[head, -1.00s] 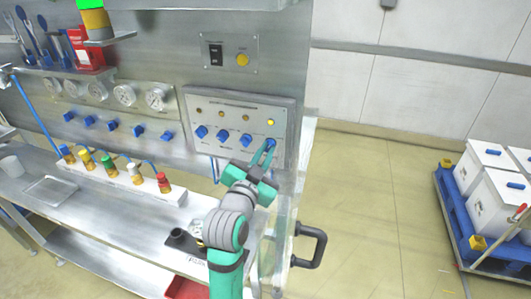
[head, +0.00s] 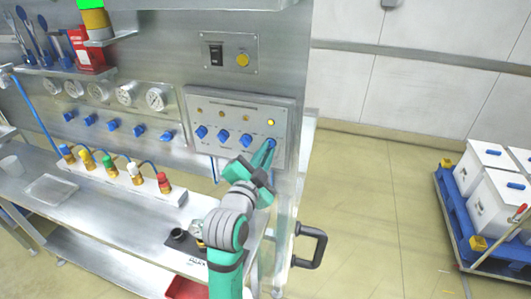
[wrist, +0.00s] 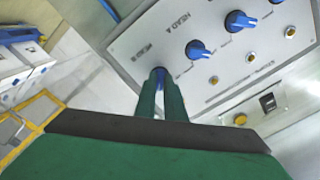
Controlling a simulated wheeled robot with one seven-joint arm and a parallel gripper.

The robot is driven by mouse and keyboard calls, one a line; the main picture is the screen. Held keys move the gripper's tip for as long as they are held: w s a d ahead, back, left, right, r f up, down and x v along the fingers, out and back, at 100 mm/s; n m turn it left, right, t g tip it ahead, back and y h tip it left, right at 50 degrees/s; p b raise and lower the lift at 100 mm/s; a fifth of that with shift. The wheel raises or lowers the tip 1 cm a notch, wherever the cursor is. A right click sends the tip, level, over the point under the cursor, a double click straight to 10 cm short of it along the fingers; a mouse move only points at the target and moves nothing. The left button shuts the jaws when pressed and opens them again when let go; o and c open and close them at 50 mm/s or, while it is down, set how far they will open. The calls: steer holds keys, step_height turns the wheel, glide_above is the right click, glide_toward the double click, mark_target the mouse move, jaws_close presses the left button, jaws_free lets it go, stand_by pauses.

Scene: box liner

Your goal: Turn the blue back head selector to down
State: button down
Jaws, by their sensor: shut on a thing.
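A grey control panel (head: 190,99) carries a row of blue selectors. My gripper (head: 268,151) is at the rightmost blue selector (head: 272,141), below a lit yellow lamp. In the wrist view, my two green fingers (wrist: 160,90) are shut on this blue selector (wrist: 158,73), beside a label that appears to read HEAD B. The fingers hide most of its handle, so its exact pointing direction is unclear. The neighbouring blue selector (wrist: 199,49), by the HEAD A label, is clear of the fingers.
Other blue selectors (head: 223,136) sit left of my gripper. Above the panel is a plate with a black switch (head: 215,53) and a yellow button (head: 242,60). A valve manifold (head: 120,177) stands on the steel bench. A black handle (head: 318,246) projects below right.

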steer(key=c, duration=1.8)
jaws_free()
steer(key=shift+c, duration=0.2)
steer(key=shift+s, duration=0.1)
steer(key=v, duration=1)
steer(key=shift+s, duration=0.35)
steer(key=shift+a, duration=0.15)
